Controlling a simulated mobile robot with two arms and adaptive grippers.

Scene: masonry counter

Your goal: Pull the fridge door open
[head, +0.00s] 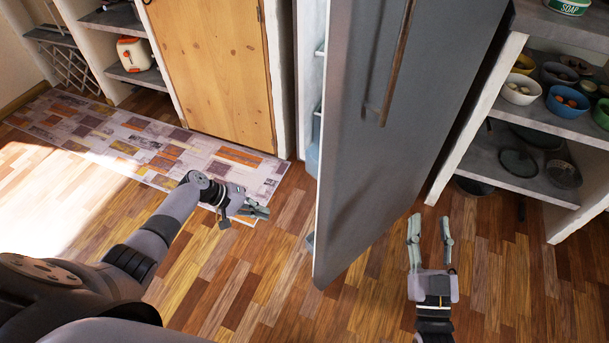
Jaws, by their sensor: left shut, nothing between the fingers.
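The fridge door (365,150) is a tall grey panel that stands ajar in the middle of the head view. Its long brown handle (398,65) runs along the upper right of the panel. Pale shelves inside the fridge (318,110) show in the gap left of the door. My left gripper (262,211) is shut and empty, left of the door's lower part and apart from it. My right gripper (430,228) is open and empty, right of the door and below the handle, apart from both. Most of the fridge interior is hidden behind the door.
Shelves with bowls (522,90) stand at the right, close to the door. A wooden cabinet door (212,65) is left of the fridge. A patterned rug (140,140) lies before it. The wooden floor (290,310) in front is clear.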

